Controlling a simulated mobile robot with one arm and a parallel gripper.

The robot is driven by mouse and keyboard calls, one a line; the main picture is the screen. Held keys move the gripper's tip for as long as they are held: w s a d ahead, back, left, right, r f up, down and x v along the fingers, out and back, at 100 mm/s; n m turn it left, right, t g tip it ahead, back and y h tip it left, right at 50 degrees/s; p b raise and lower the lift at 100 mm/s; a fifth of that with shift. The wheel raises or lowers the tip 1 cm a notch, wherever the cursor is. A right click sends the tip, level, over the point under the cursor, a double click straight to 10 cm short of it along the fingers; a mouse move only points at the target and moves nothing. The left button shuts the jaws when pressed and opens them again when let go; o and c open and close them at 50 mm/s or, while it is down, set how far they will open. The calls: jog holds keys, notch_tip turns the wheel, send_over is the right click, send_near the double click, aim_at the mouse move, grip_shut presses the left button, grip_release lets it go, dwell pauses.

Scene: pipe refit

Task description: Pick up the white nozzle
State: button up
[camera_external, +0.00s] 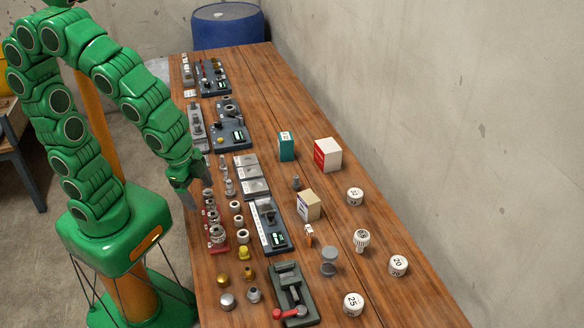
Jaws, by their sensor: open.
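A white piece with a dark slotted top (361,240), which may be the white nozzle, stands on the right part of the wooden table (300,110). I cannot tell for sure at this size. Small pale ring-like fittings (242,236) stand in a column left of the middle. My gripper (200,190) is open at the table's left edge, fingers pointing down, beside a red rack with metal fittings (217,236). Nothing shows between its fingers. It is well to the left of the slotted white piece, and apart from it.
A green vise-like fixture (291,294) is at the front. A concrete wall (450,110) borders the right side.

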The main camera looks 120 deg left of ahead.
jog(key=w+a+f+t+y, duration=0.1)
jog(key=w+a+f+t, duration=0.2)
jog(key=w+a, duration=0.7)
jog(key=w+a+f+t, duration=0.25)
jog(key=w+a, duration=0.25)
jog(key=w, duration=0.8)
jog(key=m+t+h, duration=0.1)
jog(key=t+h, duration=0.1)
jog(key=t, duration=0.3)
send_near(367, 242)
jog(key=w+a+r, duration=0.1)
jog(key=w+r, duration=0.2)
jog(key=r, duration=0.1)
jog(key=shift+w+a+f+t+h, duration=0.2)
jog(key=shift+f+t, duration=0.15)
jog(key=shift+f, duration=0.05)
jog(key=shift+w+a+f+t+h, duration=0.2)
jog(key=shift+f+t, duration=0.1)
jog(key=shift+f, duration=0.15)
jog(key=shift+f, duration=3.35)
jog(key=shift+x, duration=2.55)
jog(key=c, duration=1)
